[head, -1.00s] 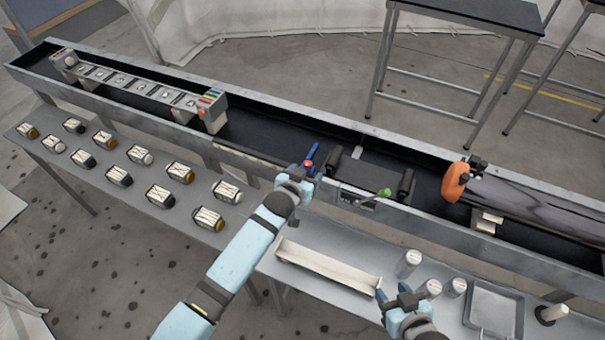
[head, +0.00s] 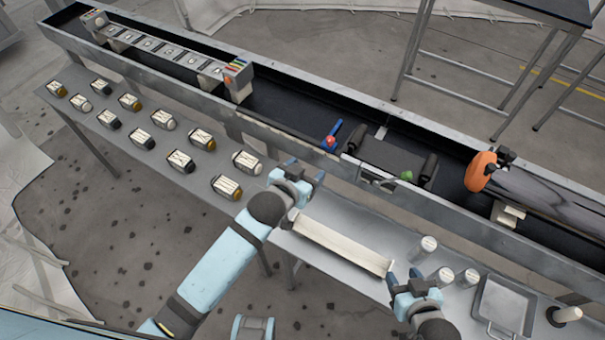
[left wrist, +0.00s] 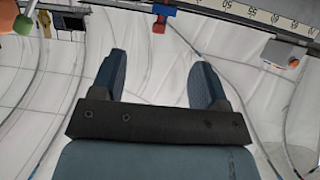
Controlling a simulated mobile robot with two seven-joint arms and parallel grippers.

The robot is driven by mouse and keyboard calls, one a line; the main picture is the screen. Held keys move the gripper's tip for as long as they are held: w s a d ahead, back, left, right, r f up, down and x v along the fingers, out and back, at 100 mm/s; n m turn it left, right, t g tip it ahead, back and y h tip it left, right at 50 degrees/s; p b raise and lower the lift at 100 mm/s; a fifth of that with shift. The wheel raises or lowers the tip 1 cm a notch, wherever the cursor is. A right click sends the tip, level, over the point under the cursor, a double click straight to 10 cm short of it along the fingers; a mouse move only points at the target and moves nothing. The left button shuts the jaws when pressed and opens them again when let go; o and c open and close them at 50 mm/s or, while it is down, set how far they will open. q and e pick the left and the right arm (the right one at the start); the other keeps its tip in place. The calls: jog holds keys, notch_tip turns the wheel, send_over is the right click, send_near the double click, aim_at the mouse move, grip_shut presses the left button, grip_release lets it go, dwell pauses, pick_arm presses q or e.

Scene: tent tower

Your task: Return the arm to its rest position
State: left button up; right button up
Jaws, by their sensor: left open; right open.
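My left gripper (head: 306,177) is open and empty, just in front of the long trough's near wall and above the table edge. In the left wrist view its two dark fingers (left wrist: 160,82) are spread with nothing between them. My right gripper (head: 404,283) is open and empty, at the right end of the long shallow tray (head: 345,245). A blue lever with a red knob (head: 331,139) stands in the trough beyond my left gripper, apart from it. A red and blue part also shows at the top of the left wrist view (left wrist: 160,14).
Several labelled jars (head: 181,160) stand on the left table. White cylinders (head: 443,277) and a square metal pan (head: 505,303) are right of my right gripper. The long trough (head: 290,127) holds a slotted rack (head: 165,50), a green knob (head: 406,175) and an orange disc (head: 481,171).

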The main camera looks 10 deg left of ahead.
pick_arm(q)
jog(key=shift+s+a+r, duration=0.25)
jog(key=shift+s+r, duration=0.05)
jog(key=shift+s, duration=0.3)
jog(key=s+a+f, duration=0.3)
jog(key=s+a, duration=0.1)
jog(key=s, duration=0.2)
jog(key=s+a+f+n+g+y+p, duration=0.1)
jog(key=s+a+f, duration=0.1)
jog(key=s+a, duration=0.3)
jog(key=s+a+f, duration=0.3)
jog(key=s+a, duration=0.1)
jog(key=s, duration=0.3)
jog(key=shift+a+f+y+p, duration=0.15)
jog(key=shift+f+y+p, duration=0.15)
jog(key=shift+f+y, duration=0.1)
dwell(0.7)
